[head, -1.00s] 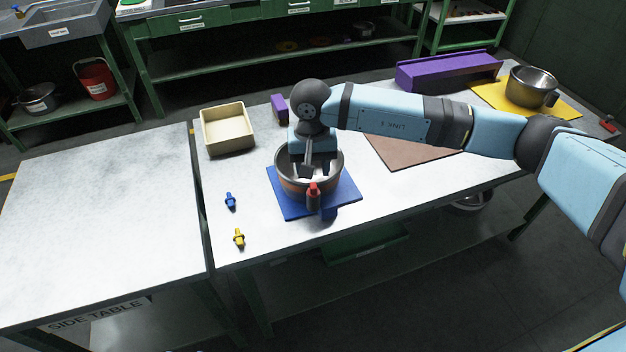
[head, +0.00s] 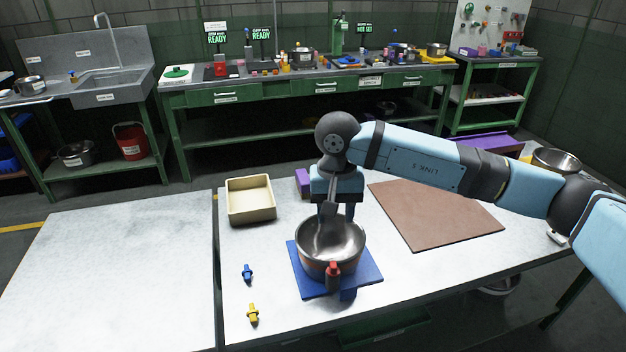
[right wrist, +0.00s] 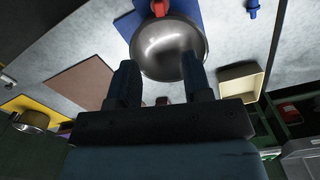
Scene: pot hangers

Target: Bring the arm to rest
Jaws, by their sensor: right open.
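My right gripper (head: 337,210) is open, just behind and above a metal pot in the head view. The pot (head: 330,238) has a copper-coloured outer band and a red-tipped handle toward the front. It stands upright on a blue mat (head: 367,268) on the table. In the right wrist view the pot (right wrist: 168,48) shows empty beyond the open fingers (right wrist: 158,80), with nothing between the fingers that I can see. My left gripper is not in view.
A cream bin (head: 250,200), a purple block (head: 303,182) and a brown board (head: 435,214) are on the table. A blue peg (head: 247,273) and a yellow peg (head: 253,313) lie at the left. Another pot (head: 556,161) stands at the right. The side table (head: 110,275) is bare.

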